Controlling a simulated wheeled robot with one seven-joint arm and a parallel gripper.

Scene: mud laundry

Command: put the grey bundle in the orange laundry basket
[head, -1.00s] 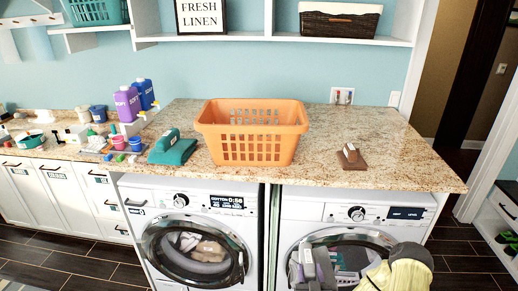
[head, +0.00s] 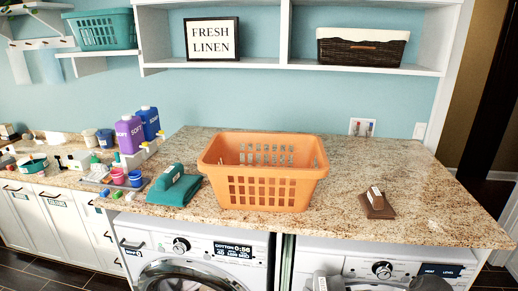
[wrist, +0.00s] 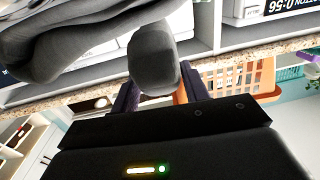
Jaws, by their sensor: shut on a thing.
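The orange laundry basket (head: 262,190) stands upright on the granite counter in the head view, its top open. It also shows upside down at the right of the wrist view (wrist: 238,84). My gripper (wrist: 156,88) is shut on the grey bundle (wrist: 154,58), holding a rounded part of it between the fingers. The rest of the bundle's dark grey folds fills the upper left of the wrist view. In the head view, only grey shapes show at the bottom edge, in front of the right washer, and I cannot tell them apart there.
Purple (head: 130,134) and blue (head: 149,122) jugs stand farther left. The counter's front edge lies above the machines. A shelf (head: 290,66) runs above.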

